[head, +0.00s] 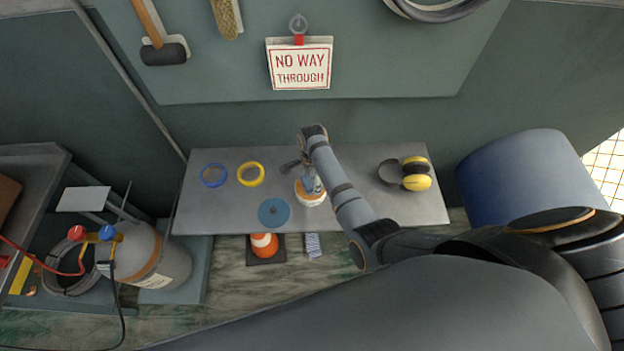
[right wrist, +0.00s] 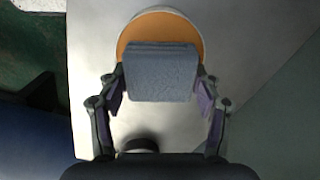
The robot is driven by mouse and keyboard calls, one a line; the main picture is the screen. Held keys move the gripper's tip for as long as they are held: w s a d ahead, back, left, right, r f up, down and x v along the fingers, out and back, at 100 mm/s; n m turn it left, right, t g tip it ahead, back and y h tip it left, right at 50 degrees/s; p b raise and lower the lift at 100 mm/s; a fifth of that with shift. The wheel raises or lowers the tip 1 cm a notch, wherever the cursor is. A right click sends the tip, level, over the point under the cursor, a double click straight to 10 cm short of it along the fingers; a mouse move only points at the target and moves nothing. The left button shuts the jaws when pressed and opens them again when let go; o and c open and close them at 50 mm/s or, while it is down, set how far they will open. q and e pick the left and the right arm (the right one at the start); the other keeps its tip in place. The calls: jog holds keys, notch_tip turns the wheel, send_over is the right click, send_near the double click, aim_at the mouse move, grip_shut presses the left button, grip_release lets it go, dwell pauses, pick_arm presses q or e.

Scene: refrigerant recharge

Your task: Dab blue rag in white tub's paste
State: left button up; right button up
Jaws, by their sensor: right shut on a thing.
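The white tub (head: 311,203) stands on the grey bench, right of the middle of its near part in the head view. Orange paste (right wrist: 160,27) fills its top in the right wrist view. My right gripper (head: 306,178) is over the tub, pointing down. In the right wrist view, my right gripper (right wrist: 160,98) is shut on the folded blue rag (right wrist: 160,74). The rag overlaps the near part of the paste in that view; I cannot tell whether it touches. My left gripper is not in view.
A blue disc (head: 273,212) lies left of the tub. Blue (head: 213,175) and yellow (head: 251,174) tape rolls lie farther left. Yellow earmuffs (head: 416,174) lie at the right of the bench (head: 338,157). An orange cone (head: 264,245) stands below the bench's front edge.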

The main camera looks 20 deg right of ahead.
dwell(0.5)
jog(key=shift+f+b, duration=0.35)
jog(key=shift+f, duration=0.2)
jog(key=shift+s, duration=0.1)
dwell(1.6)
jog(key=shift+p, duration=0.3)
notch_tip(320, 180, up, 7)
jog(key=p, duration=0.7)
jog(key=shift+r+p, duration=0.1)
jog(key=shift+p, duration=0.3)
